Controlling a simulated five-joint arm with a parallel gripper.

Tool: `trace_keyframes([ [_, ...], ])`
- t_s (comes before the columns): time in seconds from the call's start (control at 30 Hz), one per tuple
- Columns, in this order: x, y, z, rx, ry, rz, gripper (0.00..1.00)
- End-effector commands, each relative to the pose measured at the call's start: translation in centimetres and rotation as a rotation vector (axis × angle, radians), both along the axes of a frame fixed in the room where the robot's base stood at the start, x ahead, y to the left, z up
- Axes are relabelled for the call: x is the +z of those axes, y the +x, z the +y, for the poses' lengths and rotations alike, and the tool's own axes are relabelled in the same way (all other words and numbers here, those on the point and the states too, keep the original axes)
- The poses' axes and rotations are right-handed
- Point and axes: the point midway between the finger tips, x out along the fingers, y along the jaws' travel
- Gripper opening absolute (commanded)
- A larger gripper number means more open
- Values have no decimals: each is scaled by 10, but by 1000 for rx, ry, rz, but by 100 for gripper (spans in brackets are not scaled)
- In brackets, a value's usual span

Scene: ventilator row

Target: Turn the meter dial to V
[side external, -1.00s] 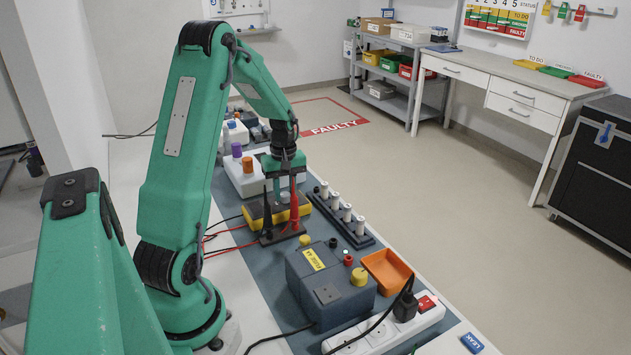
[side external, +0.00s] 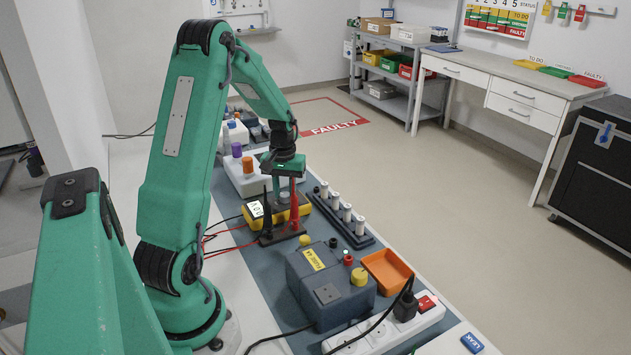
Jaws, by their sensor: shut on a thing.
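The yellow meter (side external: 303,206) lies on the grey-blue mat, with its lit white display (side external: 256,209) showing at the left. My gripper (side external: 284,194) points down over the meter and is shut on its grey dial (side external: 284,198). The dial's pointer and the V mark are too small and too covered to read. A black probe (side external: 266,213) and a red probe (side external: 294,208) stand upright in a dark holder (side external: 283,234) in front of the meter, partly hiding it.
A rack of white cylinders (side external: 346,214) stands right of the meter. A grey-blue box with a yellow knob (side external: 359,276), an orange tray (side external: 387,268) and a power strip (side external: 390,328) are nearer the camera. Red and black leads run left of the meter.

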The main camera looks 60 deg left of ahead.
Motion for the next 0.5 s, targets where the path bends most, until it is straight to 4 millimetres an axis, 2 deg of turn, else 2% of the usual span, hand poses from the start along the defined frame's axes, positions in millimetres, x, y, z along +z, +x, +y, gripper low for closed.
trace_keyframes([
  [0.23, 0, 4, -1, -8, 6, -6, 5],
  [0.27, 0, 4, -1, -7, 6, -6, 30],
  [0.37, 0, 4, -1, -6, 6, -6, 50],
  [0.5, 0, 3, -1, -4, 3, -4, 50],
])
